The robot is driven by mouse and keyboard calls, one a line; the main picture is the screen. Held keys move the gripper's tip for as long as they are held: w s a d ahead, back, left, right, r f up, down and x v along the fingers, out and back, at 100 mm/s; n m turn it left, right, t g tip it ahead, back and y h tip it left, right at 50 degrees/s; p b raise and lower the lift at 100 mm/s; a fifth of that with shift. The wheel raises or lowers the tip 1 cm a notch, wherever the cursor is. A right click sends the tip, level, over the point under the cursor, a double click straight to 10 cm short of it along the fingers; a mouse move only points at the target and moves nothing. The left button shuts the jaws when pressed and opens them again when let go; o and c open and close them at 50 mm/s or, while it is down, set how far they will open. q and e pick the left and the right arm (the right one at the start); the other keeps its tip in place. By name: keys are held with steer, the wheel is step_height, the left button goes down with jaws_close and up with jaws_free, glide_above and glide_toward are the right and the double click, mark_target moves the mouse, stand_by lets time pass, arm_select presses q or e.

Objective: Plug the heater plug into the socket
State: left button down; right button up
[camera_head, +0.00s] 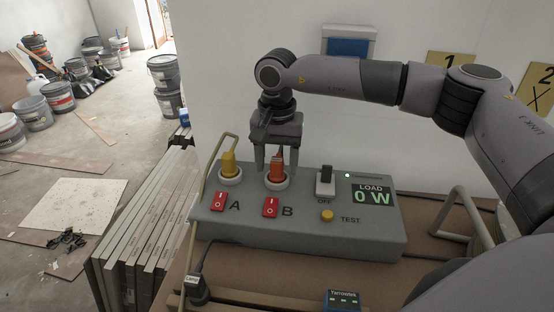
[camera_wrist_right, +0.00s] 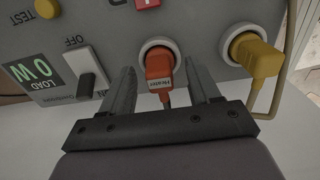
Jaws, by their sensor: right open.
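The orange heater plug (camera_head: 278,168) stands upright in the round socket marked B (camera_head: 276,183) on the grey panel box. In the right wrist view the heater plug (camera_wrist_right: 159,66) shows its "Heater" label and sits inside the socket ring (camera_wrist_right: 145,46). My right gripper (camera_head: 276,160) points down with its fingers on either side of the heater plug. In the right wrist view the right gripper (camera_wrist_right: 160,72) is open, with gaps between fingers and plug. A yellow plug (camera_head: 229,163) sits in the socket marked A. My left gripper is not in view.
The panel (camera_head: 300,230) carries two red switches, a main switch (camera_head: 325,180) above "OFF", a yellow TEST button (camera_head: 327,214) and a display (camera_head: 373,196) reading 0 W. A black plug (camera_head: 197,288) lies at the front left. A blue device (camera_head: 343,300) is at the front edge.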

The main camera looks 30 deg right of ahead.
steer(key=shift+r+p, duration=2)
steer(key=shift+r, duration=0.9)
step_height(320, 180, up, 7)
steer(key=shift+b, duration=0.4)
